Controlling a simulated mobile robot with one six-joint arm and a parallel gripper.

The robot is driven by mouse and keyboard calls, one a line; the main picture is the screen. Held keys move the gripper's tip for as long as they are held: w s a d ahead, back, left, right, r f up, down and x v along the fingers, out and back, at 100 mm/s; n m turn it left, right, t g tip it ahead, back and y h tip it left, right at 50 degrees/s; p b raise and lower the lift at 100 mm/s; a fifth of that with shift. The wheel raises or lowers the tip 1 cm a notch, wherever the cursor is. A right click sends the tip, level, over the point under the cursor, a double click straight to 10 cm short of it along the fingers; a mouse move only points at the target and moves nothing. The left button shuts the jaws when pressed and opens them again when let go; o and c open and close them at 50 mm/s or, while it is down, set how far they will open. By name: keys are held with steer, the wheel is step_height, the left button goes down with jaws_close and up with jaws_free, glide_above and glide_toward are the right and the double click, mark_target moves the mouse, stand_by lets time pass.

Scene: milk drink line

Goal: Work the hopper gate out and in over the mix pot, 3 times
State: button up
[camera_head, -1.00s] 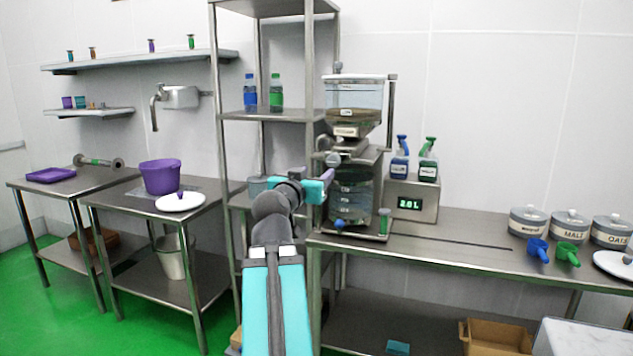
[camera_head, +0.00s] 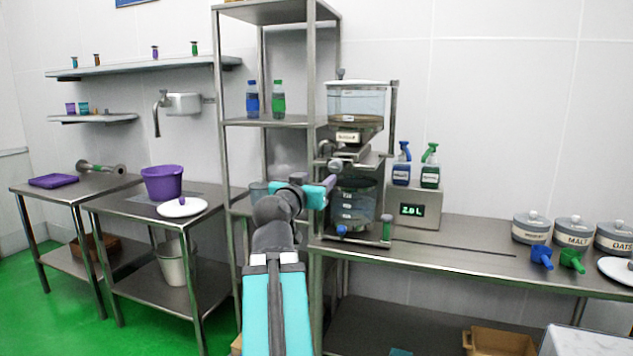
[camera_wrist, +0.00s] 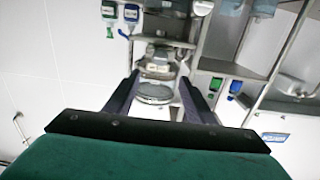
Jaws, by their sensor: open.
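The hopper (camera_head: 357,103) is a clear box with a pale lid, with some brown contents low in it. It stands on a metal frame. Below it is the gate area (camera_head: 350,158), with a grey knob-like part (camera_head: 335,164) at its left front. The clear mix pot (camera_head: 361,204) with white marks stands under that. My gripper (camera_head: 329,185) is in front of the pot's left side, just below the knob. In the wrist view my gripper (camera_wrist: 159,78) is open, with round metal parts seen between and beyond its fingers. Whether the fingers surround the gate handle I cannot tell.
A metal rack (camera_head: 222,150) stands close left of the hopper. A display box (camera_head: 412,210) and two spray bottles are to the right. Lidded jars (camera_head: 531,229) and blue and green scoops are farther right. The counter (camera_head: 455,235) between is mostly clear.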

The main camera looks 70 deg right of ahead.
mark_target(335, 167)
steer(key=shift+d+r, duration=0.1)
stand_by(0.3)
steer(key=d+p, duration=0.2)
steer(key=p, duration=0.1)
steer(key=d+p, duration=0.1)
steer(key=p, duration=0.1)
steer(key=shift+w+f, duration=0.1)
steer(key=shift+f, duration=0.15)
steer(key=shift+w+d+p, duration=0.2)
steer(key=shift+d+p, duration=0.5)
steer(key=shift+d, duration=2.75)
steer(key=shift+w+d+p, duration=0.2)
steer(key=shift+d+p, duration=0.45)
steer(key=shift+d, duration=2.8)
jaws_close()
